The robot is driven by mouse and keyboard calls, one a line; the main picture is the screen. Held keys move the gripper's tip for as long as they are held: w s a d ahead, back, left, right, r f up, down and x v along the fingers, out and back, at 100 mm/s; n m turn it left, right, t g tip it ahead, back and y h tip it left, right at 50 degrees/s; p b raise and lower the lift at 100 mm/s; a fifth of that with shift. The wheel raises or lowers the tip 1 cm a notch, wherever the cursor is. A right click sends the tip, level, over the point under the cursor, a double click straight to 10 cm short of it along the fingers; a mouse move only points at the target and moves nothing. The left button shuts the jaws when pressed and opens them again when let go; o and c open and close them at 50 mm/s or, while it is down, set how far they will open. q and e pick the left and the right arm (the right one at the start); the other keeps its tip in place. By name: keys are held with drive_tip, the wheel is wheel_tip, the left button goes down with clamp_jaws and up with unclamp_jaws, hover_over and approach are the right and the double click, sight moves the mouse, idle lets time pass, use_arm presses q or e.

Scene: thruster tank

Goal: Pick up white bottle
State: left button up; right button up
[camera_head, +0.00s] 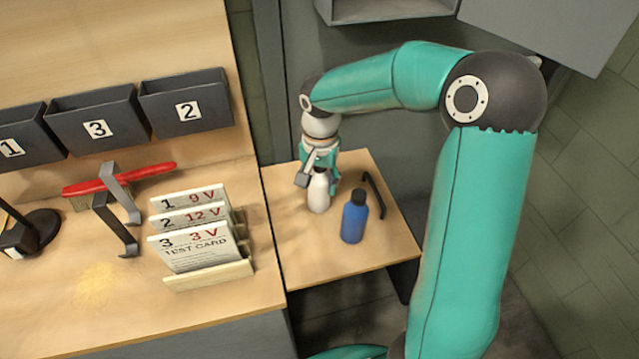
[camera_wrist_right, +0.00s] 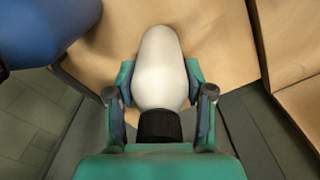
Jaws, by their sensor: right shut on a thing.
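The white bottle (camera_head: 318,192) is upright at the small wooden side table, with its upper part hidden by my right gripper (camera_head: 317,180) in the head view. In the right wrist view the white bottle (camera_wrist_right: 161,68) lies between the two fingers, its dark cap (camera_wrist_right: 160,126) close to the palm. My right gripper (camera_wrist_right: 160,100) is shut on the bottle from above. I cannot tell whether the bottle's base touches the table. My left gripper is not in view.
A blue bottle (camera_head: 354,218) with a dark cap stands close to the right of the white one; it also shows in the wrist view (camera_wrist_right: 45,25). A black handle (camera_head: 375,194) is at the table's right. Test cards (camera_head: 195,243) stand on the left bench.

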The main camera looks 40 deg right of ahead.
drive_tip(key=shift+r, duration=0.15)
wheel_tip(320, 180, up, 20)
drive_tip(key=shift+p, duration=0.45)
